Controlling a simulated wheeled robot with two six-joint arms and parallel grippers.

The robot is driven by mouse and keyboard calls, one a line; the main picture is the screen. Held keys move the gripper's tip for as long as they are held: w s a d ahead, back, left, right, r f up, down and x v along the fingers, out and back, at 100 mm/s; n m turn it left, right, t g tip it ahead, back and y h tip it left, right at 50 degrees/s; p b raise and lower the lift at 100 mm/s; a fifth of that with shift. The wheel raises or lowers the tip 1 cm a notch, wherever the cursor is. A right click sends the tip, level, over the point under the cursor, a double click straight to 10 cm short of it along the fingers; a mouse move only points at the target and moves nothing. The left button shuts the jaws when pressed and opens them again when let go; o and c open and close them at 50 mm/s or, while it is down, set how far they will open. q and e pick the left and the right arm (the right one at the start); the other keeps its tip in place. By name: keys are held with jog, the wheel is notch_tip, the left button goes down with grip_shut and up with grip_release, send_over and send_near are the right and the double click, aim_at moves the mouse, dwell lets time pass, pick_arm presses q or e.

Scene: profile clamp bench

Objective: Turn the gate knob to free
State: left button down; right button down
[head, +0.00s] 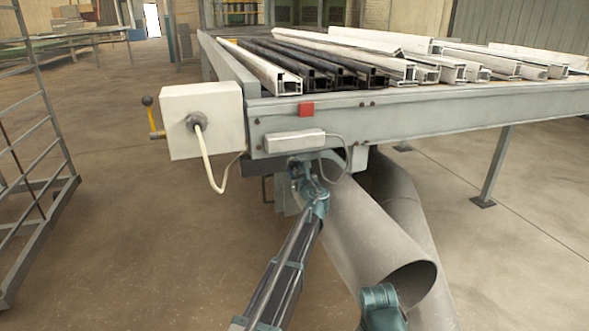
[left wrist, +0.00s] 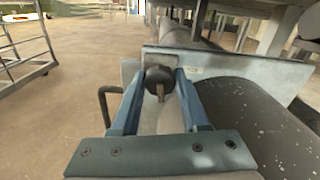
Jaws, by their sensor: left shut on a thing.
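The gate knob (left wrist: 158,76) is a dark, round knob with a small brown tab pointing down in the left wrist view. It stands in front of a grey metal plate (left wrist: 225,66) on the duct under the bench. My left gripper (left wrist: 160,80) is shut on the knob, one blue finger on each side. In the head view my left gripper (head: 303,172) is under the bench's front corner, and it and the bench hide the knob there.
A wide grey duct (head: 345,225) slopes down beside my left arm. The bench frame (head: 420,113) with several profiles is just above. A white box (head: 180,105) with a lever and cable hangs at the left. The floor at left is clear up to a rack (head: 40,200).

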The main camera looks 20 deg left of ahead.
pick_arm(q)
jog(key=n, duration=0.4)
jog(key=shift+n, duration=0.3)
jog(key=n, duration=0.3)
jog(key=shift+n, duration=0.3)
jog(key=n, duration=0.4)
jog(key=shift+n, duration=1.8)
jog(key=shift+c, duration=2.3)
grip_release()
jog(key=v, duration=1.4)
